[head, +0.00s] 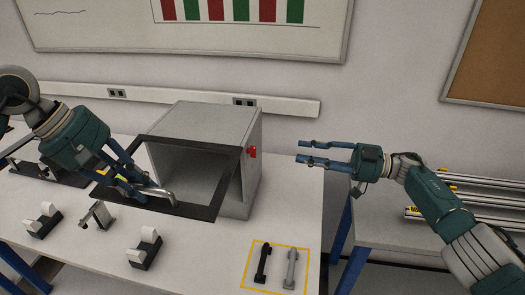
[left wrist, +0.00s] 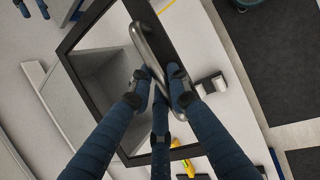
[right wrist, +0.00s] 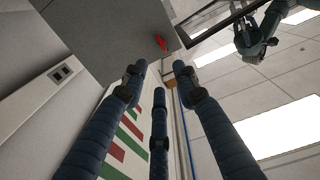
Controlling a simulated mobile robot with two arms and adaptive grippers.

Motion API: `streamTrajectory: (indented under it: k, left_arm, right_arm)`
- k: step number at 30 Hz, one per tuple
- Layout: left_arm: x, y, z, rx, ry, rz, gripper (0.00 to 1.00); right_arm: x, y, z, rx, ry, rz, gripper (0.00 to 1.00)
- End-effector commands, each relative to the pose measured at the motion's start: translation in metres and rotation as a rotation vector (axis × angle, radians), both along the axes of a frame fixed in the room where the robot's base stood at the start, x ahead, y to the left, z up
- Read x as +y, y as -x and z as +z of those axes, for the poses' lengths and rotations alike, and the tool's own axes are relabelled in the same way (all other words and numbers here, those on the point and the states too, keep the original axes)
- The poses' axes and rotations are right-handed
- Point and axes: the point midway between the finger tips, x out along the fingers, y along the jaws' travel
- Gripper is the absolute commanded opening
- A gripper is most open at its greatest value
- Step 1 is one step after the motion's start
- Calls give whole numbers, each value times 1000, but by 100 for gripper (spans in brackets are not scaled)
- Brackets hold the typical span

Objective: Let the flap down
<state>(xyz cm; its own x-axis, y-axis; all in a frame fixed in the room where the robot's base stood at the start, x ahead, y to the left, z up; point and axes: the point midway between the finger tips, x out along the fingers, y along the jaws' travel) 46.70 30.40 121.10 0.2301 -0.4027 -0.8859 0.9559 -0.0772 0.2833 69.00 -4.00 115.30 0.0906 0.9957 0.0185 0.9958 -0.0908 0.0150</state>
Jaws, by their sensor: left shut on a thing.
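The flap (head: 228,185) is a dark frame with a see-through middle on the front of a grey box (head: 205,117). Its upper edge lies along the box's top front edge. Its lower edge appears to stand out from the box, so it looks tilted. A metal bar handle (head: 160,193) sits on its lower edge. My left gripper (head: 143,188) is shut on this handle; the handle also shows between the fingers in the left wrist view (left wrist: 150,45). My right gripper (head: 300,151) is open and empty, right of the box.
A red part (head: 252,152) sits on the box's right side. White-and-black holders (head: 145,248) stand on the table in front. A black bar handle (head: 263,263) and a grey one (head: 290,268) lie in a yellow outline. A conveyor (head: 465,200) is at the right.

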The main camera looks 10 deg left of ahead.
Motion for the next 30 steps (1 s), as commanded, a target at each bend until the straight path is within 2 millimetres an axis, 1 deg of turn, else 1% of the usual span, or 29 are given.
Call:
streamTrajectory:
  k: [5, 15, 18, 21, 24, 30]
  left_arm:
    - [0, 0, 1, -1, 0, -1, 0]
    - [0, 0, 0, -1, -1, 0, 0]
    - [0, 0, 0, -1, -1, 0, 0]
    - [0, 0, 0, -1, -1, 0, 0]
    - [0, 0, 0, -1, -1, 0, 0]
    - [0, 0, 0, -1, -1, 0, 0]
  right_arm:
    - [19, 3, -4, 20, 21, 18, 29]
    - [86, -3, -3, 18, 18, 16, 29]
    - [101, -4, -4, 17, 18, 15, 29]
    - [113, -6, -4, 18, 18, 14, 29]
    - [120, -6, -4, 18, 18, 13, 29]
    - [123, -7, -4, 17, 18, 12, 29]
